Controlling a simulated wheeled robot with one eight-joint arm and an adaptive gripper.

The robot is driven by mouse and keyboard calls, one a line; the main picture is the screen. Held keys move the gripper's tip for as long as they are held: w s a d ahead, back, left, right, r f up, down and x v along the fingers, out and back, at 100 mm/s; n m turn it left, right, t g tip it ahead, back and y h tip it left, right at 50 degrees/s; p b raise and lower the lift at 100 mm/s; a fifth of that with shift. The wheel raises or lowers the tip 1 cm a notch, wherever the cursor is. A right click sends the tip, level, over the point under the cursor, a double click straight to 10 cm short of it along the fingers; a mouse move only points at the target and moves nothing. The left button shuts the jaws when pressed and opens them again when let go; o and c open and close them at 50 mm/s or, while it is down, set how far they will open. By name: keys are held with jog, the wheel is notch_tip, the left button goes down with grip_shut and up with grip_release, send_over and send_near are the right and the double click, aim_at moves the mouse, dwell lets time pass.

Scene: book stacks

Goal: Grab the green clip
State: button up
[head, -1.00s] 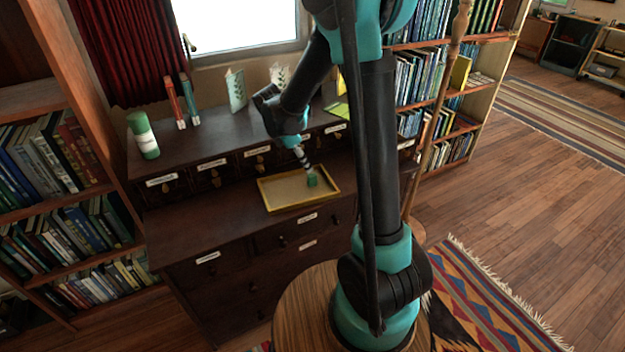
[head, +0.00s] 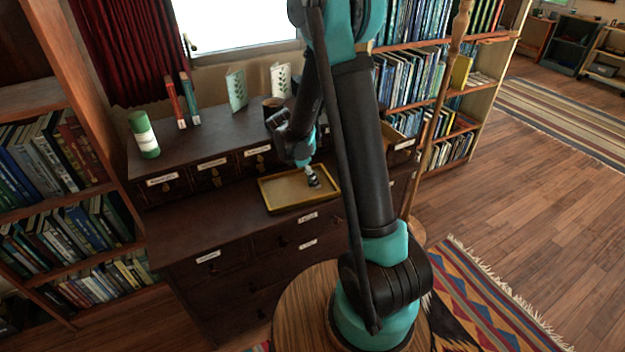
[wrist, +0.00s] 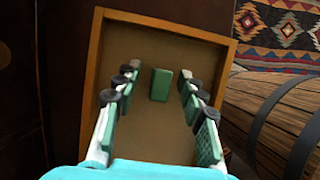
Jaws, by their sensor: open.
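The green clip (wrist: 160,84) is a small green block lying on the floor of a yellow-rimmed tray (head: 268,204). In the wrist view the tray's wooden rim (wrist: 88,85) surrounds it. My gripper (wrist: 160,71) is open, with one finger on each side of the clip and a visible gap on both sides. In the head view my gripper (head: 313,181) is low over the right part of the tray and hides the clip. I cannot tell how far the fingertips are above the tray floor.
The tray is on a dark wooden cabinet (head: 190,225). On its raised back part stand a green bottle (head: 144,135), two upright books (head: 174,102), cards (head: 236,90) and a dark mug (head: 271,106). A small drawer (head: 402,143) is open at the right.

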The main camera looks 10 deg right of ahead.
jog(key=shift+c, duration=0.6)
jog(key=c, duration=0.8)
jog(key=shift+r, duration=0.15)
